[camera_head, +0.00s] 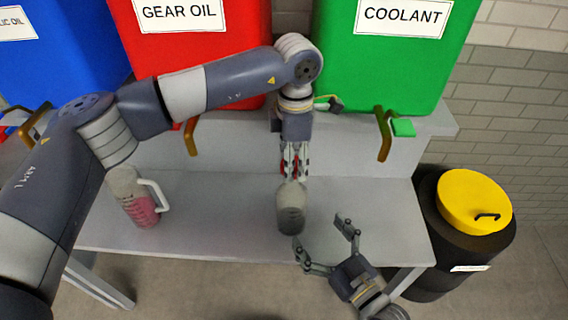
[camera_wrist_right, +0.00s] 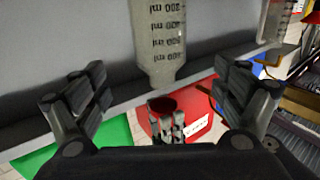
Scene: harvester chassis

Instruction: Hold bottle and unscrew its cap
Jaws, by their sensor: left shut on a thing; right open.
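A translucent grey bottle (camera_head: 290,210) hangs at the lower end of my left gripper (camera_head: 293,178), over the front of the bench. My left gripper points down and is shut at the bottle's narrow top. In the right wrist view the bottle (camera_wrist_right: 158,40) appears upside down, with measuring marks on its side. A dark red round part, apparently the cap (camera_wrist_right: 163,104), shows by the left fingers; I cannot tell whether they grip cap or neck. My right gripper (camera_head: 322,233) is open and empty, its fingers just below and right of the bottle, apparently apart from it.
A measuring jug (camera_head: 140,205) with pink liquid stands on the grey bench (camera_head: 220,210), left. Red (camera_head: 200,45), green (camera_head: 390,60) and blue (camera_head: 65,40) tanks with taps line the back. A black drum (camera_head: 460,255) with yellow lid stands right.

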